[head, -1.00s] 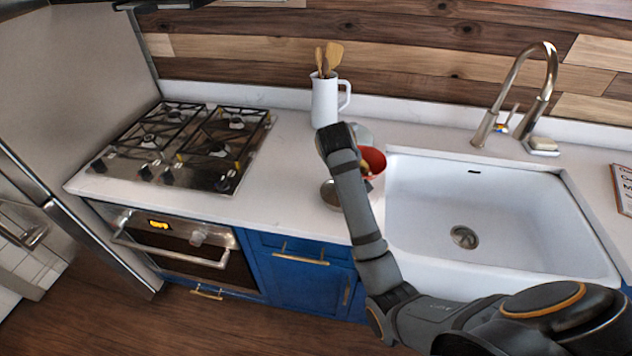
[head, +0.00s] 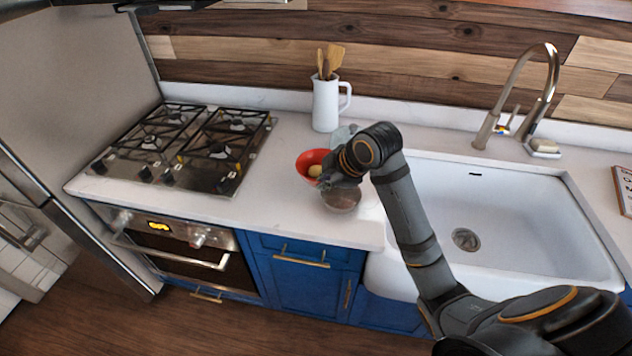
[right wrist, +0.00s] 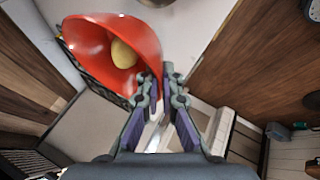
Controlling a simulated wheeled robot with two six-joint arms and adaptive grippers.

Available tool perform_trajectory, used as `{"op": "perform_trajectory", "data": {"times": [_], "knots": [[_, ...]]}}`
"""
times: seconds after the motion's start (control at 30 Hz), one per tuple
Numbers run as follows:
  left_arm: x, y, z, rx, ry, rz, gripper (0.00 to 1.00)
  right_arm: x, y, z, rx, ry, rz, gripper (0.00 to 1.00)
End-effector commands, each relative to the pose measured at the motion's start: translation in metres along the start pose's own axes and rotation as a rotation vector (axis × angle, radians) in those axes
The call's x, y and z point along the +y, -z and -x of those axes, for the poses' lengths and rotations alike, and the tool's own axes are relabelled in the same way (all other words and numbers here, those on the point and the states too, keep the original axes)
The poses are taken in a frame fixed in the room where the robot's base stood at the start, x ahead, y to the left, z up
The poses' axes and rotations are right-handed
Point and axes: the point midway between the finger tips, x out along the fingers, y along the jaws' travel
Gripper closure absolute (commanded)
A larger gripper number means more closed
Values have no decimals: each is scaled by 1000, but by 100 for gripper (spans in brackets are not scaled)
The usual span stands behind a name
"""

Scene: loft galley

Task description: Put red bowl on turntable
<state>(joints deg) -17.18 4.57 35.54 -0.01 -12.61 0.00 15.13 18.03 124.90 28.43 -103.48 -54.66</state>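The red bowl (head: 307,158) has a yellow round item inside and is left of my right gripper (head: 336,178) in the head view. In the right wrist view, the bowl (right wrist: 90,40) has its rim between the fingertips of my right gripper (right wrist: 162,82), which is shut on it. The bowl looks held over the counter; its exact height is hard to tell. A round grey-brown item (head: 342,200) lies on the counter just in front of the gripper, and I cannot tell whether it is the turntable. My left gripper is out of view.
A white pitcher (head: 325,105) with wooden utensils stands behind the bowl. A pale clear item (head: 343,134) is partly hidden by my arm. The gas cooktop (head: 185,147) is to the left, the white sink (head: 520,215) to the right. Counter between cooktop and bowl is clear.

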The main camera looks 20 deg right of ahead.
Motion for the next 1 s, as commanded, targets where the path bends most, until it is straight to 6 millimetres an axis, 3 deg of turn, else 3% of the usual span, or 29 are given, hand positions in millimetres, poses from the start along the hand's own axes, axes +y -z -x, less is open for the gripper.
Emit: {"op": "perform_trajectory", "data": {"times": [0.3, 0.53, 0.83, 1.0], "knots": [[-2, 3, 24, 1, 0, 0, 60, 50, -10, -60, 0, 3, -5, 100], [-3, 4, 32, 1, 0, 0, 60, 60, -25, -109, 0, 0, -3, 100], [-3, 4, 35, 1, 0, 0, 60, 64, -30, -127, 0, 0, -3, 100], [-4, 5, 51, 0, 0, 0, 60, 53, -38, -147, 1, 1, -3, 100]]}}
